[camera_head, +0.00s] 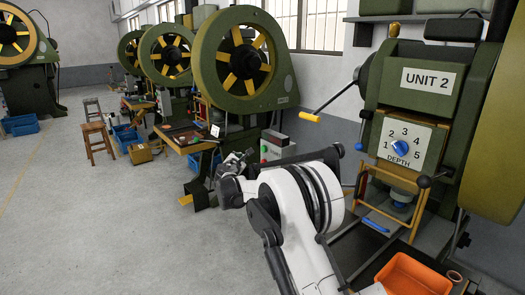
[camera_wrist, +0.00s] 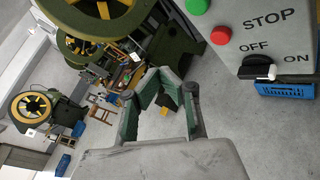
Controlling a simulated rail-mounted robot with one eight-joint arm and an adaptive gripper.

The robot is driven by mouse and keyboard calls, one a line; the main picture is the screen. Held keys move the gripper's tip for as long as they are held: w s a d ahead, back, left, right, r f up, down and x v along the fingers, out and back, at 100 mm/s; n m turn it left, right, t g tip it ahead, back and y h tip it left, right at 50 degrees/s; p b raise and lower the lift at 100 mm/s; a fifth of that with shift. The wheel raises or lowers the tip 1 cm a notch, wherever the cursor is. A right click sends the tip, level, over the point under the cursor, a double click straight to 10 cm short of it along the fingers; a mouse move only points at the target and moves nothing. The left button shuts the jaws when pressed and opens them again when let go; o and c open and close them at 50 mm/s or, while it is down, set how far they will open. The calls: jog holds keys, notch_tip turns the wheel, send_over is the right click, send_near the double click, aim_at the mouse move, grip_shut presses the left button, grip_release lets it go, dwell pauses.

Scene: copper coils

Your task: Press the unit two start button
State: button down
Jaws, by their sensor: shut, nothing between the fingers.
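The press marked UNIT 2 (camera_head: 428,80) stands at the right in the head view, with a blue depth dial (camera_head: 400,148). A grey control box (camera_head: 281,152) stands left of it, past my arm. In the wrist view this box (camera_wrist: 285,45) fills the upper right. Its green button (camera_wrist: 198,5) is cut by the top edge, and its label is out of view. A red button (camera_wrist: 221,35) beside the word STOP and a black OFF/ON switch (camera_wrist: 258,68) also show. My gripper (camera_wrist: 170,78) is shut and empty, apart from the box; it also shows in the head view (camera_head: 236,160).
An orange bin (camera_head: 415,275) sits at the front right below the press. A lever with a yellow handle (camera_head: 309,117) juts left from the press. More green presses (camera_head: 235,65) line the wall, with stools (camera_head: 97,140) nearby.

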aim_at(264, 149)
jog(key=shift+w+d, duration=0.1)
jog(key=shift+d, duration=0.05)
jog(key=w+d, duration=0.5)
jog(key=d, duration=0.1)
jog(key=shift+w+d+p, duration=0.2)
jog(key=shift+w+p, duration=0.1)
dwell(1.4)
jog(key=shift+w+d, duration=0.25)
jog(key=shift+d, duration=0.1)
jog(key=shift+w+d+b, duration=0.35)
jog(key=shift+b, duration=0.05)
dwell(1.1)
jog(key=shift+s+a, duration=0.6)
jog(key=shift+a, duration=0.05)
